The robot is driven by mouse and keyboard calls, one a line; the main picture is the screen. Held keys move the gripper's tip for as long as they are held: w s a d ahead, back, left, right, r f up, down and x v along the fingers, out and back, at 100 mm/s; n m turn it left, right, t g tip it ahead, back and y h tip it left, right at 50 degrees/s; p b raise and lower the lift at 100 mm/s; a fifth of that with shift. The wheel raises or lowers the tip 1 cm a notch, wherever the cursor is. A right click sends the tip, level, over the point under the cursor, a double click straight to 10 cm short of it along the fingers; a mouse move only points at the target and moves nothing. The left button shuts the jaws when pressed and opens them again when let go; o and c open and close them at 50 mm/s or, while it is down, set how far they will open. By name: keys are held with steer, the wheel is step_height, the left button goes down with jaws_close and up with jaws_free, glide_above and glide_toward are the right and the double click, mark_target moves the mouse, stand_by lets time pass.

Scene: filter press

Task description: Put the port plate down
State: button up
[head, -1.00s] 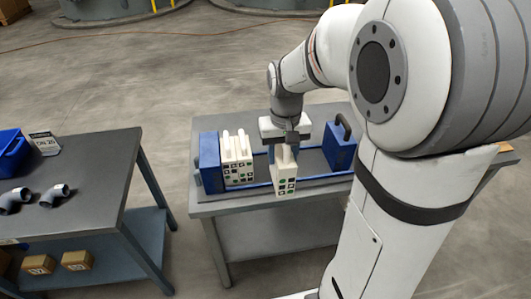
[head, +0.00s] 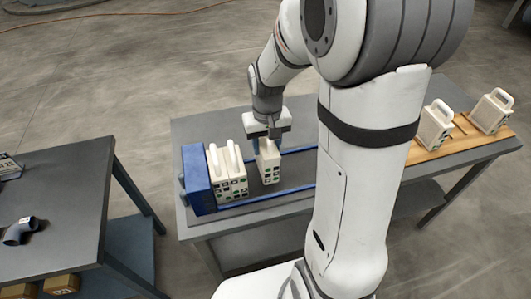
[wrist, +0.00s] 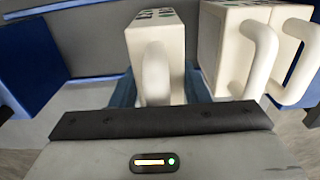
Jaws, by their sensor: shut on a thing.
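The port plate (head: 268,162) is a white block with dark and green markings on its face and a handle on top. My gripper (head: 268,138) is shut on it from above. In the wrist view the held plate (wrist: 157,60) stands upright at the middle, its handle towards me. In the head view it is over the blue-railed press (head: 284,182), a little right of two similar plates (head: 228,175). A gap shows between it and them. I cannot tell whether its underside touches the rails.
A blue end block (head: 197,180) stands left of the two plates. My arm hides the press's right part. More plates (head: 436,125) stand on a wooden rack (head: 430,154) at the right. A separate table (head: 60,190) at the left holds a dark pipe elbow (head: 20,231).

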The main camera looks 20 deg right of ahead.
steer(key=shift+s+f, duration=0.1)
steer(key=shift+f, duration=1.6)
steer(key=shift+f, duration=0.1)
steer(key=o, duration=1.2)
step_height(320, 180, up, 11)
steer(key=shift+r, duration=0.1)
steer(key=shift+s+r, duration=0.2)
steer(key=shift+r, duration=0.4)
steer(key=s+r+t, duration=0.2)
steer(key=s, duration=1.1)
steer(key=shift+s+r+t, duration=0.15)
steer(key=shift+s+t, duration=0.25)
